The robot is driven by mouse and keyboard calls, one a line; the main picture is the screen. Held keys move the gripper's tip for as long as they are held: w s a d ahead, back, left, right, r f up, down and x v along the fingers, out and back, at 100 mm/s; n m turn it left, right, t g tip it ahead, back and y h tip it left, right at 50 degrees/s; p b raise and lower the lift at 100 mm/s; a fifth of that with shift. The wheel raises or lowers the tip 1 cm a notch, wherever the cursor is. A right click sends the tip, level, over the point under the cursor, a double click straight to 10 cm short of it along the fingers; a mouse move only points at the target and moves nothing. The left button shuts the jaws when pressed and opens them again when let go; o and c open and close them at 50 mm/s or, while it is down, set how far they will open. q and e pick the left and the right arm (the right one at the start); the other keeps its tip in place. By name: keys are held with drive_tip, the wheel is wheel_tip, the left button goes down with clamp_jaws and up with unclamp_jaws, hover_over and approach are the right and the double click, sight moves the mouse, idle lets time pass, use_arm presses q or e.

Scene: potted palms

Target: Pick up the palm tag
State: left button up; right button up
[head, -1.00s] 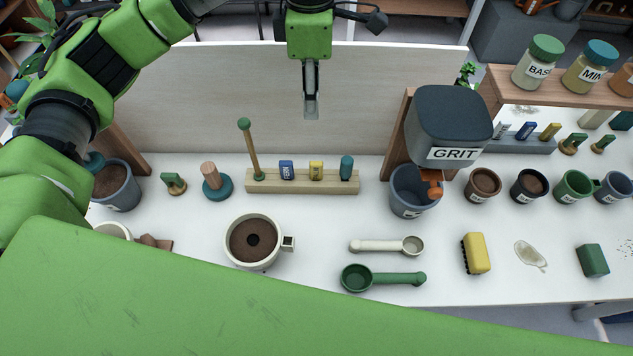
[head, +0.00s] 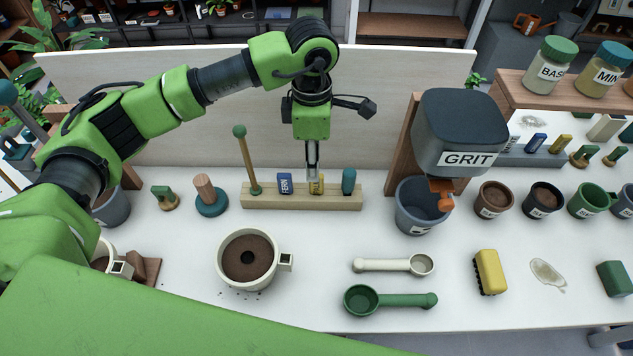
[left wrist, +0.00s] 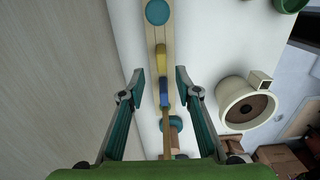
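The tag I take for the palm tag is the yellow one (head: 317,186), standing in the wooden rack (head: 225,196); its lettering is too small to read. The blue tag (head: 285,183) on its left reads FERN. My left gripper (head: 312,175) points down just above the yellow tag, partly overlapping it in the head view. In the left wrist view, the fingers of my left gripper (left wrist: 160,82) are open and apart on either side of the rack, with the yellow tag (left wrist: 160,56) and blue tag (left wrist: 164,92) upright between or near them. My right gripper is not in view.
A green-knobbed stick (head: 246,160) rises at the rack's left end and a teal piece (head: 348,181) stands at its right. A pale board (head: 200,150) stands behind. The grit dispenser (head: 458,125) is to the right; a soil-filled mug (head: 232,271) is in front.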

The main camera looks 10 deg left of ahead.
sight(317, 188)
use_arm(q)
drive_tip(key=f, duration=0.1)
drive_tip(key=f+p, duration=0.1)
drive_tip(key=f, duration=0.1)
drive_tip(key=f+p, duration=0.1)
drive_tip(key=shift+s+d+f, duration=0.1)
drive_tip(key=shift+d+f, duration=0.3)
drive_tip(key=shift+f, duration=0.3)
clamp_jaws()
